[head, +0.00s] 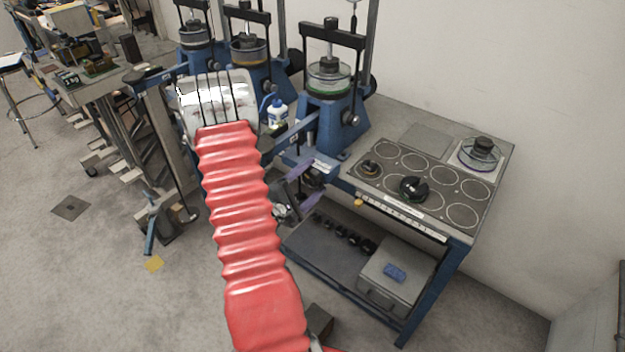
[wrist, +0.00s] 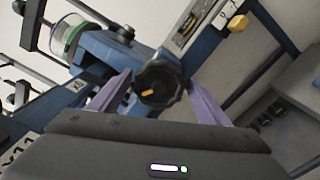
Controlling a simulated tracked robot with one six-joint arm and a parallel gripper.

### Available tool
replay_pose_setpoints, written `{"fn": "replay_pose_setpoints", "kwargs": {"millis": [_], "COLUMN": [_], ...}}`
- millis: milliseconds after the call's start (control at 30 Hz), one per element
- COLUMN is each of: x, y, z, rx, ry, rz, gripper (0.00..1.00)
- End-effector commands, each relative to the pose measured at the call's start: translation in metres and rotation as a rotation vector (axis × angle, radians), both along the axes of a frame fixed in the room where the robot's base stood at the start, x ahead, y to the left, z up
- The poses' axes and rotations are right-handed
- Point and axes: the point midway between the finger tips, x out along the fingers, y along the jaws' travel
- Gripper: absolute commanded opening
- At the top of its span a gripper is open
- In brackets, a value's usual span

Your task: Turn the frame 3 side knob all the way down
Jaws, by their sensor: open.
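A black lobed knob (wrist: 160,84) with a yellow pointer mark shows in the wrist view, on the front of a blue lever frame (wrist: 112,50). My gripper (wrist: 161,80) is open, with one purple finger on each side of the knob. Small gaps seem to show between fingers and knob; contact is hard to tell. In the head view, my gripper (head: 314,177) is at the lower front of the nearest blue frame (head: 325,122), and the knob is mostly hidden among the fingers.
To the right is a bench top with round recesses (head: 440,212) and a black-knobbed part (head: 413,188). A yellow knob (head: 358,203) is on its front edge. Below is a shelf with a grey box (head: 396,278). A white bottle (head: 278,115) stands behind my arm.

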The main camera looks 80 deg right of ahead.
Motion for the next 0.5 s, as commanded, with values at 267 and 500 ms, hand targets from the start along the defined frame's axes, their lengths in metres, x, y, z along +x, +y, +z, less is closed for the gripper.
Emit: {"fn": "replay_pose_setpoints", "kwargs": {"millis": [267, 500], "x": [0.008, 0.016], "y": [0.018, 0.037], "z": [0.000, 0.000], "rx": [-0.001, 0.000], "ry": [0.001, 0.000], "rz": [0.002, 0.001], "gripper": [0.70, 0.70]}}
